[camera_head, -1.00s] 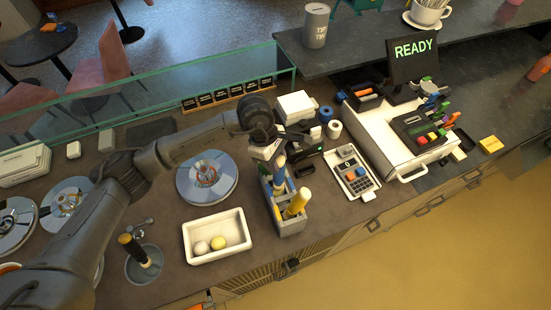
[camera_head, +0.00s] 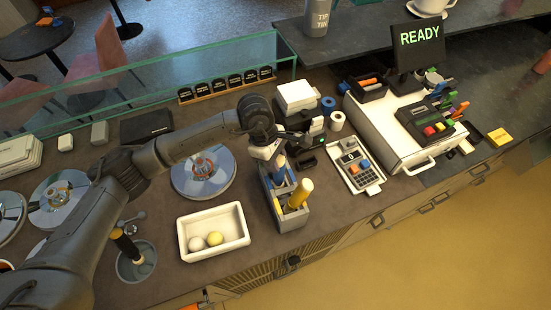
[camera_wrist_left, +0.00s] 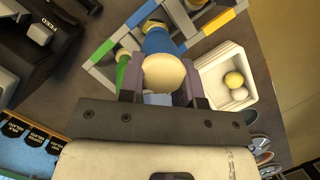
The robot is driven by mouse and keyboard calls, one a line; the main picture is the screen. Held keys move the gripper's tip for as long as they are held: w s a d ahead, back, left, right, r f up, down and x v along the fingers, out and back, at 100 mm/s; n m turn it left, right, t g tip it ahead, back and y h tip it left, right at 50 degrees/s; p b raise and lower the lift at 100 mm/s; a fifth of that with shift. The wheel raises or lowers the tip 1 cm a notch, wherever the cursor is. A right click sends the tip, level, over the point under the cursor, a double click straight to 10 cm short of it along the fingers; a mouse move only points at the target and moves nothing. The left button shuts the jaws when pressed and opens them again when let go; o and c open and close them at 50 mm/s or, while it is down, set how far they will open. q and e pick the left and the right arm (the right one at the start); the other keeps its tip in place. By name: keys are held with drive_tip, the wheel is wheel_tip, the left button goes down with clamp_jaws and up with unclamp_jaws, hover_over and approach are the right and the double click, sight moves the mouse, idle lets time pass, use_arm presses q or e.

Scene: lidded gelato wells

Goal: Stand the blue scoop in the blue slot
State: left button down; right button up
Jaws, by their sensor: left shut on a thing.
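The blue scoop (camera_head: 280,167) is held by its handle in my left gripper (camera_head: 275,158), over the far end of the grey scoop holder (camera_head: 292,223). In the left wrist view, its pale handle end (camera_wrist_left: 163,73) sits between the fingers of my left gripper (camera_wrist_left: 158,85), with the blue handle (camera_wrist_left: 160,40) pointing towards the holder. The holder's rim (camera_wrist_left: 103,50) has green, blue and yellow stretches there. The scoop's lower end is hidden, so I cannot tell whether it is inside a slot. My right gripper is not in view.
A yellow-handled scoop (camera_head: 300,192) stands tilted in the holder's near end. A white tray (camera_head: 187,243) with two balls lies left of it.

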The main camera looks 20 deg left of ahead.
use_arm(q)
drive_tip(key=c, duration=0.7)
unclamp_jaws()
drive_tip(key=shift+c, duration=0.2)
drive_tip(key=d+p+v, duration=0.1)
drive_tip(key=p+v, duration=0.2)
drive_tip(key=v, duration=0.6)
drive_tip(key=shift+r, duration=0.25)
drive_tip(key=shift+d, duration=0.15)
